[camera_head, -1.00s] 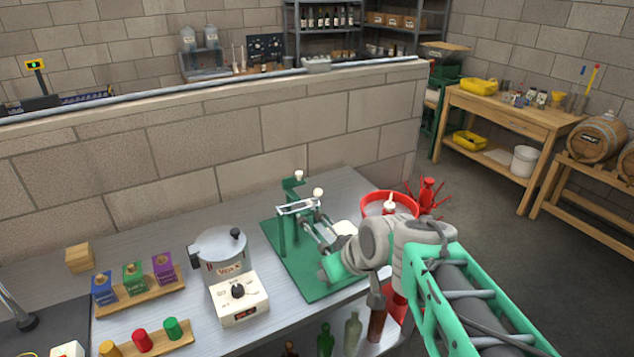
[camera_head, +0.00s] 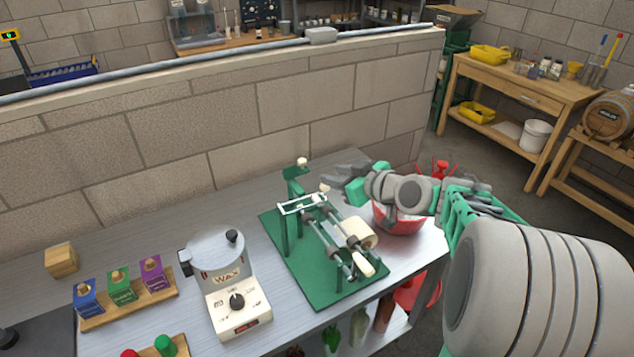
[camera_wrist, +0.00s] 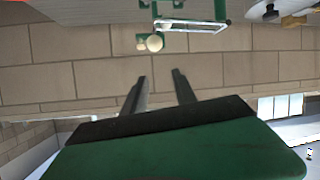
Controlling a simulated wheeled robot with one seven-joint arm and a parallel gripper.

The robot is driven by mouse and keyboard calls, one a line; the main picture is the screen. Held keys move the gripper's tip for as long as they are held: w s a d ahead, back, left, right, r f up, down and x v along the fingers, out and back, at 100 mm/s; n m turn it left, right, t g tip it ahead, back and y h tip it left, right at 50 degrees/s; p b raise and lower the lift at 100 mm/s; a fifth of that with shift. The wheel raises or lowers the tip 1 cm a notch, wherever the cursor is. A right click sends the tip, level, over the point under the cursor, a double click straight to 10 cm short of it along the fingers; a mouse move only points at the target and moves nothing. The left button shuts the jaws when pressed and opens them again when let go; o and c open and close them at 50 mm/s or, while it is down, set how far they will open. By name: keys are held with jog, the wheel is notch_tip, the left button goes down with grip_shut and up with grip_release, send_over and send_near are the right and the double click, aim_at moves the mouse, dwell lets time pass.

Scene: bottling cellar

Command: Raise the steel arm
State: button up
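A green machine (camera_head: 280,250) stands on the metal bench, with green posts, steel rollers and a cream roll (camera_head: 360,233). Its steel arm (camera_head: 300,204) is a thin rectangular frame lying roughly level across the top, with a pale round knob (camera_head: 325,187) at its right end. In the wrist view the steel arm (camera_wrist: 195,24) and knob (camera_wrist: 154,42) show at the top, beyond my fingertips. My gripper (camera_head: 335,174) is just right of the knob, pointing left. In the wrist view my gripper (camera_wrist: 160,75) has its two fingers apart with nothing between them.
A wax pot (camera_head: 215,265) stands left of the machine, beside a rack of coloured blocks (camera_head: 130,305). A red bowl (camera_head: 400,222) sits on the right, under my wrist. A block wall (camera_head: 230,145) runs behind the bench.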

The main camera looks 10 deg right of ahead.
aim_at(328, 188)
jog(key=f+b, duration=0.2)
jog(key=f, duration=0.1)
jog(key=f+b, duration=0.2)
jog(key=shift+w+f, duration=0.15)
jog(key=shift+w, duration=0.15)
jog(key=p+x, duration=0.2)
jog(key=x, duration=0.5)
jog(key=shift+w, duration=0.3)
grip_shut()
dwell(0.6)
